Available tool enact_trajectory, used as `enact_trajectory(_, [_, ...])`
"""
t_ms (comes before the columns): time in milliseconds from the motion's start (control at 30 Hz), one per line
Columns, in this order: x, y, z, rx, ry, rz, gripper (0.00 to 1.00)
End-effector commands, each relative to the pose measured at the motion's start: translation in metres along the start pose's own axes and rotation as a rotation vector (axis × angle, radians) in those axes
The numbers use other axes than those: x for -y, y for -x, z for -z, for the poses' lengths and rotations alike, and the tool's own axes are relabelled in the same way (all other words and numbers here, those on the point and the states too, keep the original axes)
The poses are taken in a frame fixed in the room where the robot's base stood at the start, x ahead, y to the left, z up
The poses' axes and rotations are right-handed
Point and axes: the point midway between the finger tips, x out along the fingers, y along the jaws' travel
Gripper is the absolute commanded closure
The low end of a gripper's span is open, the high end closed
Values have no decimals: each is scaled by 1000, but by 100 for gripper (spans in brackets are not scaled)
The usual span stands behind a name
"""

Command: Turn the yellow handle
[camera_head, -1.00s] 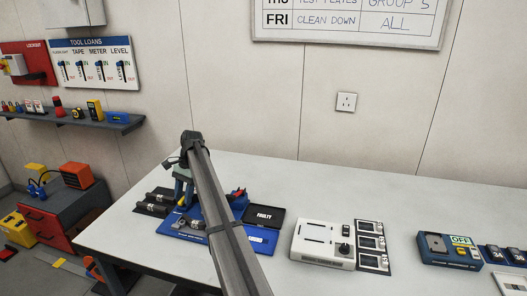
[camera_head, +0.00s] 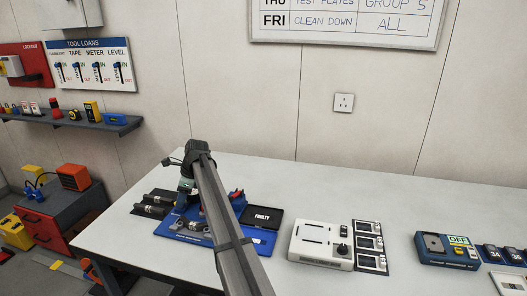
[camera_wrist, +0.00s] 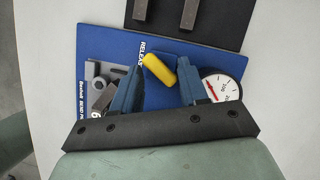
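The yellow handle (camera_wrist: 158,68) is a short rounded bar, lying tilted above the blue base plate (camera_wrist: 105,48) in the wrist view. My gripper (camera_wrist: 161,77) has two blue fingers spread apart. The handle shows between and just beyond the fingertips, nearer the left one; I cannot tell whether they touch. Nothing is clamped. In the head view the blue base plate (camera_head: 263,240) is on the bench at left, and my arm covers much of it. The handle cannot be made out there.
A round dial gauge (camera_wrist: 222,86) with a red needle is close to the right finger. Grey metal parts (camera_wrist: 101,88) are left of the fingers. A black tray (camera_wrist: 222,18) with grey bars lies beyond. A white box (camera_head: 321,243) stands to the right on the bench (camera_head: 385,205).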

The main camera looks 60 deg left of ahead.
Motion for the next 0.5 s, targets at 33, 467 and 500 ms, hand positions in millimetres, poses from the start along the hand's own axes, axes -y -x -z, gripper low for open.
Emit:
enact_trajectory(33, [-3, 0, 0, 0, -40, 18, 57])
enact_trajectory(467, [-5, 12, -1, 1, -345, 145, 57])
enact_trajectory(500, [-6, 18, -1, 1, -344, 145, 57])
